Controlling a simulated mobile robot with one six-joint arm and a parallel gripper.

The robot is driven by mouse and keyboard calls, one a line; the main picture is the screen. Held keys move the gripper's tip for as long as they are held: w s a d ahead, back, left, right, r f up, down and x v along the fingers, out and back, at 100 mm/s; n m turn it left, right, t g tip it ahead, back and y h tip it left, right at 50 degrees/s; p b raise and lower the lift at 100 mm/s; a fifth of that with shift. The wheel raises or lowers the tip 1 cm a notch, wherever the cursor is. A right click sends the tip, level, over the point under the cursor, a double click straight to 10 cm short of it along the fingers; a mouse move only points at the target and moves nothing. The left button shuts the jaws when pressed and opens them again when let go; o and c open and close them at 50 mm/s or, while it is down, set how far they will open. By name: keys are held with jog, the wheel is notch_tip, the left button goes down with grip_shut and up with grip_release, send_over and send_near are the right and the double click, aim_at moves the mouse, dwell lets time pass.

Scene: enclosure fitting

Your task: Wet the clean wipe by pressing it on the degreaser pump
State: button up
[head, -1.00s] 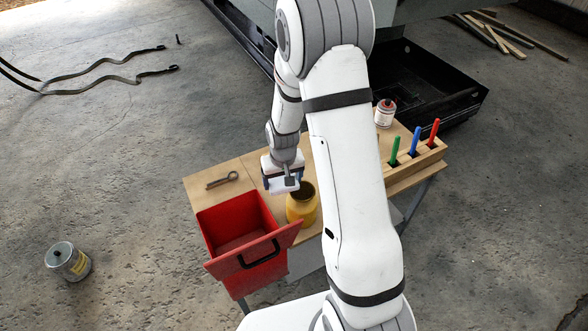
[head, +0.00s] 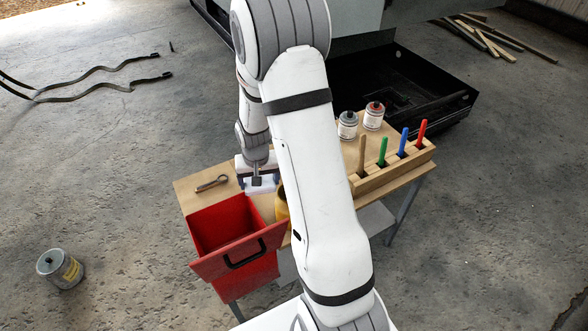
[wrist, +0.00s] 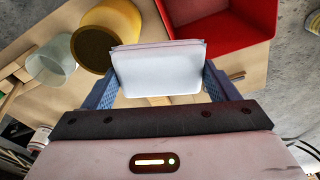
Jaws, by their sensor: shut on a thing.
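My gripper (wrist: 155,90) is shut on a flat white wipe (wrist: 160,68), which spans between the blue fingers in the wrist view. In the head view my gripper (head: 260,183) is over the wooden table, just behind the red bin and left of the yellow pot. A grey metal can (head: 60,268) with a knob on top and a yellow label stands on the floor at left. A grey-capped can (head: 347,125) and a red-capped can (head: 374,116) stand at the table's back.
The yellow pot (head: 282,207) is partly behind my arm. A wooden rack (head: 395,170) holds several coloured handles. A translucent cup (wrist: 51,63) shows beside the pot in the wrist view.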

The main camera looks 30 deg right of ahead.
jog(key=s+d+r+m+b, duration=0.1)
jog(key=s+d+r+m, duration=0.1)
jog(key=d+m, duration=0.5)
jog(key=shift+n+h, duration=0.3)
jog(key=shift+n, duration=0.5)
jog(key=shift+d+f+b, duration=0.3)
jog(key=shift+f+b, duration=0.2)
jog(key=shift+f, duration=0.5)
jog(key=shift+d+f+b, duration=0.35)
jog(key=shift+f+b, duration=0.1)
jog(key=shift+f, duration=0.55)
jog(key=shift+d+f+b, duration=0.3)
jog(key=shift+f+b, duration=0.2)
jog(key=shift+f, duration=0.5)
jog(key=shift+s+f+b, duration=0.1)
jog(key=shift+f+b, duration=0.95)
jog(key=shift+f, duration=0.05)
jog(key=shift+f+b, duration=0.15)
jog(key=shift+b, duration=0.45)
dwell(0.7)
jog(key=shift+r+p, duration=2)
jog(key=shift+r, duration=1.55)
